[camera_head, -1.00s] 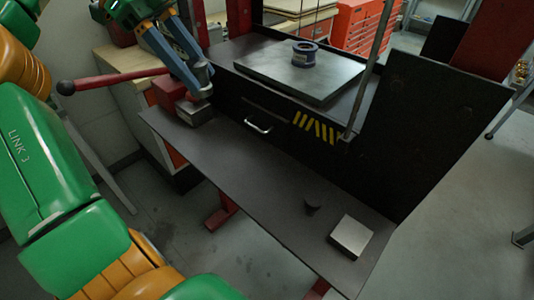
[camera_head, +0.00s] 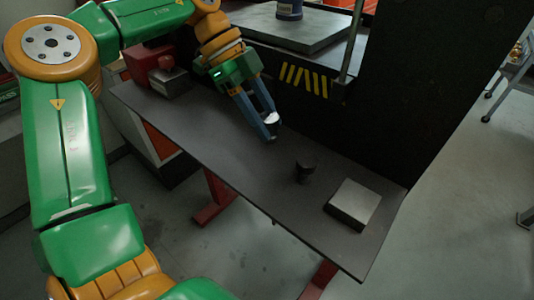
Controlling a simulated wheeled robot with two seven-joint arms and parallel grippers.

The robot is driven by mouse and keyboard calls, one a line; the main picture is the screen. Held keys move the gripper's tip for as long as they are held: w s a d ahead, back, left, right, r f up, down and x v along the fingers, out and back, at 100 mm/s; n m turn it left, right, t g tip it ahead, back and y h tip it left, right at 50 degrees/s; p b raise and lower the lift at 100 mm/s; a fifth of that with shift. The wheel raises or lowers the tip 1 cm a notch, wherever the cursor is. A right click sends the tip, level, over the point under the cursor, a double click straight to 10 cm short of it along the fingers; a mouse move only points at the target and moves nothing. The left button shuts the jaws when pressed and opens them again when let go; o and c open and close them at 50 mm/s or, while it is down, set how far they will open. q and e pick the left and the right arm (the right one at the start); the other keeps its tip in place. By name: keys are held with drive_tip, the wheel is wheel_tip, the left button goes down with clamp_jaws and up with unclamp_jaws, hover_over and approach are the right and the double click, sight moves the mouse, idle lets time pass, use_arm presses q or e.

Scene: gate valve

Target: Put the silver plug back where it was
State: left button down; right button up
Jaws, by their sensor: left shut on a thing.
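The silver plug (camera_head: 273,118) is a small shiny piece between the blue fingertips of my left gripper (camera_head: 269,127). The fingers are shut on it and partly hide it. The gripper points down over the middle of the dark shelf (camera_head: 215,130); I cannot tell the exact height of the plug above it. To the right of the gripper, a short dark cylinder (camera_head: 304,173) and a silver-topped square block (camera_head: 354,203) stand apart on the shelf. My right gripper is not in view.
A red device (camera_head: 150,62) with a metal block sits at the shelf's left end. The shelf's middle is mostly clear.

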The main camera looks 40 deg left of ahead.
use_arm(q)
wheel_tip(320, 180, down, 5)
drive_tip(key=shift+s+a+r, duration=0.1)
drive_tip(key=shift+a, duration=0.05)
drive_tip(key=shift+f, duration=0.3)
drive_tip(key=shift+f, duration=0.1)
drive_tip(key=shift+c, duration=2.1)
unclamp_jaws()
drive_tip(key=shift+r, duration=0.2)
drive_tip(key=p+v, duration=0.3)
drive_tip(key=v, duration=0.8)
drive_tip(key=shift+a+r, duration=0.2)
drive_tip(key=shift+r, duration=0.2)
